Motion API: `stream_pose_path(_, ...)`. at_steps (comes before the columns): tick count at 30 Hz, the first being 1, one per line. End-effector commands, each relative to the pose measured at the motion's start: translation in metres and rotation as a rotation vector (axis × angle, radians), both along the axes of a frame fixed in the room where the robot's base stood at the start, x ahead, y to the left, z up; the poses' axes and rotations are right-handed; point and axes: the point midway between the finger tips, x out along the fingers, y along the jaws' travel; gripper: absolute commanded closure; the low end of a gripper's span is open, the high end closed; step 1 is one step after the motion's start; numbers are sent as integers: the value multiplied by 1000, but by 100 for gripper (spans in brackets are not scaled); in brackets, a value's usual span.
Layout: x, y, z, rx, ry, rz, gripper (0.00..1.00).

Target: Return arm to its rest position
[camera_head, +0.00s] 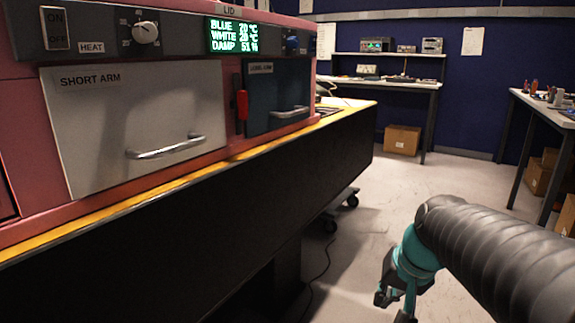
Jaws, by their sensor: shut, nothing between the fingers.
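My arm (500,258), in a dark ribbed sleeve, reaches in from the lower right of the head view. Its teal end (412,262) bends downward. My gripper (393,308) points down at the bottom edge over the floor, partly cut off by the frame. It is shut and holds nothing. It is apart from the pink machine and its bench, with open floor around it.
A pink machine (22,125) with a SHORT ARM drawer (100,115) and a blue drawer (268,88), both closed, stands on a black-sided bench (190,235) at left. A caster (330,225) and a cable are beneath. Workbenches and boxes (402,140) stand behind; the central floor is clear.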

Motion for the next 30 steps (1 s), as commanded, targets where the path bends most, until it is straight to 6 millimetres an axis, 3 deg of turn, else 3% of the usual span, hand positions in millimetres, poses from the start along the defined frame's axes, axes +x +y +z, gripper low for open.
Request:
stream_pose_path(1, -22, 1, -7, -54, -4, 35, 100)
stream_pose_path(6, -79, 0, -27, -204, -22, 139, 100)
stream_pose_path(12, -118, 11, -30, -262, -82, 210, 100)
stream_pose_path(18, -124, 20, -15, -266, -151, 237, 100)
stream_pose_path(30, -125, 21, -14, -267, -154, 242, 100)
